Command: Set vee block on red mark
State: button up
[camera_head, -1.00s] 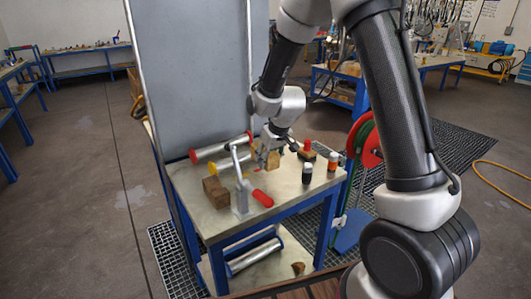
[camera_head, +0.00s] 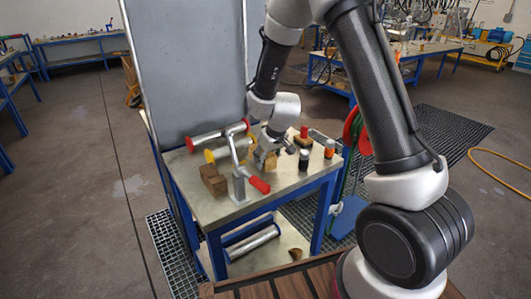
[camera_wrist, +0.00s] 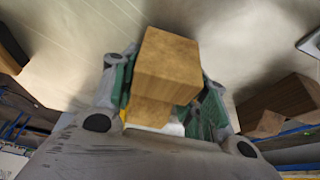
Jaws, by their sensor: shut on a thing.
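My gripper (camera_head: 266,148) is shut on a light wooden block (camera_head: 270,162), which I take to be the vee block. It is low over or on the steel table top (camera_head: 290,182); I cannot tell if it touches. In the wrist view the block (camera_wrist: 168,62) sits between the green-padded fingers of my gripper (camera_wrist: 165,88), its end face toward the camera. Its groove is not clearly seen. I cannot make out a red mark on the table.
A darker wooden block (camera_head: 213,180) and a toggle clamp with a red handle (camera_head: 259,185) stand to the left. Flanged cylinders (camera_head: 215,137) lie behind. A black bottle (camera_head: 305,158), an orange one (camera_head: 329,148) and a red-topped piece (camera_head: 304,131) stand right. The front right table top is clear.

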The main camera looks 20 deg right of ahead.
jog(key=shift+f, duration=0.35)
jog(key=shift+f, duration=0.35)
dwell(0.3)
jog(key=o, duration=1.2)
jog(key=shift+c, duration=0.2)
jog(key=v, duration=1.2)
jog(key=s+d+f+g, duration=0.1)
jog(key=s+d+g, duration=0.15)
jog(key=s, duration=0.45)
jog(key=s+d+r+m+t, duration=0.1)
jog(key=s+d+r, duration=0.2)
jog(key=s+r, duration=0.3)
jog(key=s+d+r+m+h, duration=0.1)
jog(key=s+d+r, duration=0.3)
jog(key=s+r, duration=0.2)
jog(key=s+d+r+m+t, duration=0.1)
jog(key=s+d+r, duration=0.2)
jog(key=s+r, duration=0.3)
jog(key=s, duration=0.2)
jog(key=shift+s+d+r+m+t, duration=0.2)
jog(key=shift+s+r+m+t, duration=0.1)
jog(key=shift+s+t, duration=0.1)
